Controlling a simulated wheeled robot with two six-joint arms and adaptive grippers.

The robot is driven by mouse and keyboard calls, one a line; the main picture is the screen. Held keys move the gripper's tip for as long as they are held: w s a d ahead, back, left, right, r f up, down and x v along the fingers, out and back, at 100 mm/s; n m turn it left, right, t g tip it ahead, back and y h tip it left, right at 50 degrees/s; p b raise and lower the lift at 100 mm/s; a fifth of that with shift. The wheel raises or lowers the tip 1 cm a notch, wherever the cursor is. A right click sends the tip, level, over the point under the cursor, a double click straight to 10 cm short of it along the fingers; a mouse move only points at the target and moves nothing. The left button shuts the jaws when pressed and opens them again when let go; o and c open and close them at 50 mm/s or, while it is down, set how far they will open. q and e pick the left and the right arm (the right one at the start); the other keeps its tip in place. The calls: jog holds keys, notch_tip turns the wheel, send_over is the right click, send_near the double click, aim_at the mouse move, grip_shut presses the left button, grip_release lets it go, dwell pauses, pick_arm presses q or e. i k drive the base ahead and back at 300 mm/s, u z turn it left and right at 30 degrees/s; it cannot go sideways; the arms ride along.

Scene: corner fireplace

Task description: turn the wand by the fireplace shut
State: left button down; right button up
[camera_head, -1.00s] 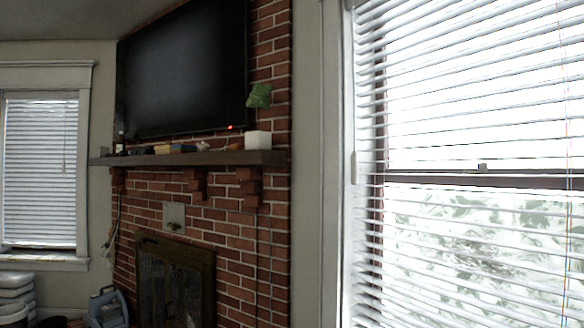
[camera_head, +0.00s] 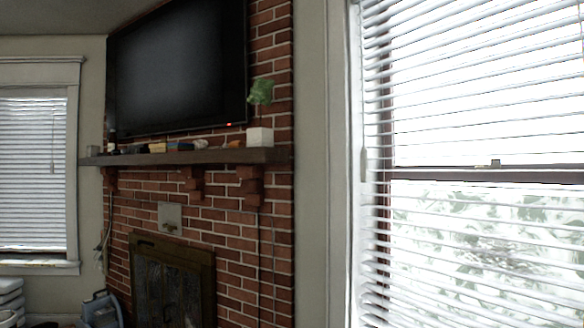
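A pale wand (camera_head: 363,165) hangs at the left edge of the right window's blind (camera_head: 470,130), beside the brick fireplace wall. The slats of this blind are tilted open, and bright daylight and foliage show between them. The fireplace (camera_head: 172,280) has a dark-framed front at the lower left of centre. The left window's blind (camera_head: 30,170) hangs lowered, with a thin wand (camera_head: 53,145) in front of it. Its slats look closer together, but I cannot tell if they are fully shut. Neither of my grippers is in view.
A mantel shelf (camera_head: 190,157) juts from the brick, carrying small items and a white plant pot (camera_head: 259,137). A black television (camera_head: 178,70) hangs above. A blue-grey object (camera_head: 101,310) and a pale stack (camera_head: 10,295) stand at the lower left. The floor is barely visible.

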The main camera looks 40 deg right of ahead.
aim_at(364, 153)
jog(key=u, duration=0.25)
jog(key=i, duration=1.8)
jog(key=z, duration=0.45)
jog(key=i, duration=0.95)
jog(key=z, duration=1.55)
jog(key=i, duration=0.8)
jog(key=z, duration=0.75)
